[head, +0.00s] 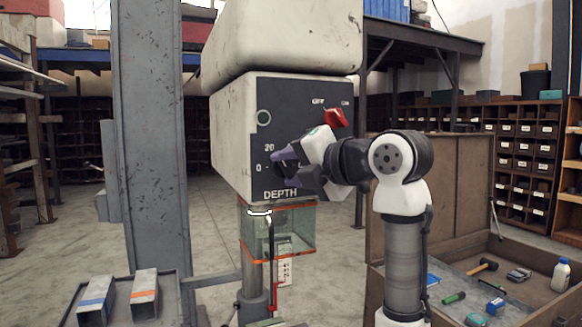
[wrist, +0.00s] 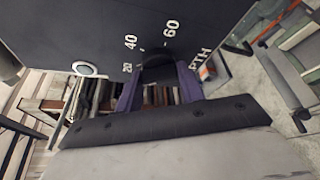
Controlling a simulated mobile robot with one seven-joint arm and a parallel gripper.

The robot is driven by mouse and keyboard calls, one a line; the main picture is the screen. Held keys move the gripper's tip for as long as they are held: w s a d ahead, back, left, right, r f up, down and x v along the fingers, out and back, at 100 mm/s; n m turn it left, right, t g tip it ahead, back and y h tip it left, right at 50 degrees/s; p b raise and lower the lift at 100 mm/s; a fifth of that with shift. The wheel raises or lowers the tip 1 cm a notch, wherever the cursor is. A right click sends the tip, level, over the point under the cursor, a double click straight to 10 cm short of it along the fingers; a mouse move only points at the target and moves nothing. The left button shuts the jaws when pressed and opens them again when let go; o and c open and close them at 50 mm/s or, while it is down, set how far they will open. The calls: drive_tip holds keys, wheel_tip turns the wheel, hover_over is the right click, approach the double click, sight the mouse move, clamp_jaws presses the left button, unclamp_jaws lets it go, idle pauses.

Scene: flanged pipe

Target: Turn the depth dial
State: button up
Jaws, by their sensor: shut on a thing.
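The depth dial (wrist: 155,59) is a dark knob on the machine's dark front panel (head: 290,100), with white numbers around it and the word DEPTH below. In the wrist view, my gripper (wrist: 157,72) has its two purple fingers closed on either side of the knob. The numbers 20, 40 and 60 show around it there. In the head view, my gripper (head: 282,160) reaches the panel from the right and hides most of the dial; 0 and 20 show at its left. The dial's pointer cannot be made out.
A red switch (head: 335,118) sits above my gripper on the panel, and a pale round button (head: 264,117) is at the upper left. A clear red-edged guard (head: 300,232) hangs below. A grey column (head: 150,140) stands left; an open tool crate (head: 540,262) is at right.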

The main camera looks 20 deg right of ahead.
drive_tip(key=shift+f, duration=0.1)
idle(0.3)
drive_tip(key=o, duration=1)
drive_tip(key=shift+s, duration=0.1)
drive_tip(key=b+v, duration=0.3)
drive_tip(key=v, duration=1)
drive_tip(key=shift+s, duration=0.35)
drive_tip(key=shift+d, duration=0.1)
